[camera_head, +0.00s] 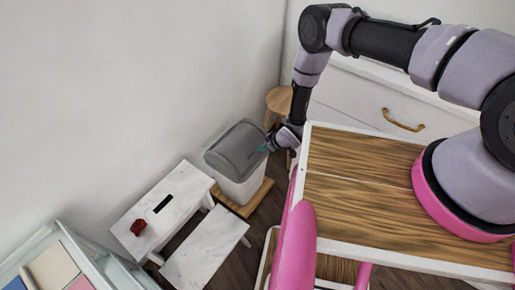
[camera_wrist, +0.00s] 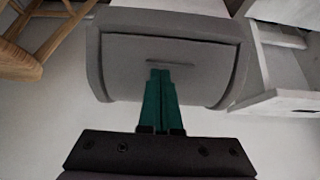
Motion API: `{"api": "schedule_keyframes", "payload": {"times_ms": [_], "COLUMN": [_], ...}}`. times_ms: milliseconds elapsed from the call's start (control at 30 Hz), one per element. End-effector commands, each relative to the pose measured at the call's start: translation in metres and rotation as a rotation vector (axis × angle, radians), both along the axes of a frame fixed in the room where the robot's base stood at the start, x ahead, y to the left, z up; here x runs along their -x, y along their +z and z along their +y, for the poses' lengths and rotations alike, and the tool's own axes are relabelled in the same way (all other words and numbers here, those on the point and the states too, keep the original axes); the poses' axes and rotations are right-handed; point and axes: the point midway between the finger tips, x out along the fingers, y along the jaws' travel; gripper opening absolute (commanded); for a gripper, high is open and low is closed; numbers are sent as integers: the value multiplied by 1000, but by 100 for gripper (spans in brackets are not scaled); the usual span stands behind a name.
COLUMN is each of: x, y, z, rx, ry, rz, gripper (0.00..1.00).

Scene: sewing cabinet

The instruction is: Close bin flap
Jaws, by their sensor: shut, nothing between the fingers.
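The bin (camera_head: 239,188) has a white body and a grey lid, and stands on a wooden board by the wall. Its grey flap (camera_wrist: 190,57) faces me in the wrist view and looks nearly flush with the lid frame; I cannot tell whether it is fully closed. The lid with the flap also shows in the head view (camera_head: 236,146). My gripper (camera_wrist: 160,72) has green fingers pressed together with nothing between them. The fingertips are in front of the flap, just below a small slot in its middle. In the head view my gripper (camera_head: 264,148) is at the lid's right side.
A white step stool (camera_head: 185,200) with a red object (camera_head: 138,227) on it stands left of the bin. A wooden stool (camera_head: 280,100) is behind, near a white drawer cabinet (camera_head: 365,105). A tray of coloured panels (camera_head: 55,268) is at lower left.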

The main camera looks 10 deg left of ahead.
Motion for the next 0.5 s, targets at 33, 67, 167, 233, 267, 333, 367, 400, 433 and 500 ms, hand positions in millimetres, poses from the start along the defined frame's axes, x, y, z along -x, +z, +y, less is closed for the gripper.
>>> {"api": "schedule_keyframes", "payload": {"times_ms": [33, 67, 167, 233, 267, 333, 367, 400, 433, 500], "x": [-3, -4, -8, -9, -10, -10, -11, -11, -11, -11], "y": [-5, -8, -15, -18, -19, -21, -21, -22, -22, -22], "z": [7, 10, 18, 22, 23, 24, 25, 25, 25, 25], "rx": [-2, -1, 0, -1, -1, 0, 0, 0, 0, 0], "ry": [3, 3, 2, 2, 2, 1, 1, 1, 1, 0], "rz": [-3, -3, -1, -2, -2, -1, -1, -1, -1, 0], "gripper": [0, 0, 0, 0, 0, 0, 0, 0, 0, 0]}}
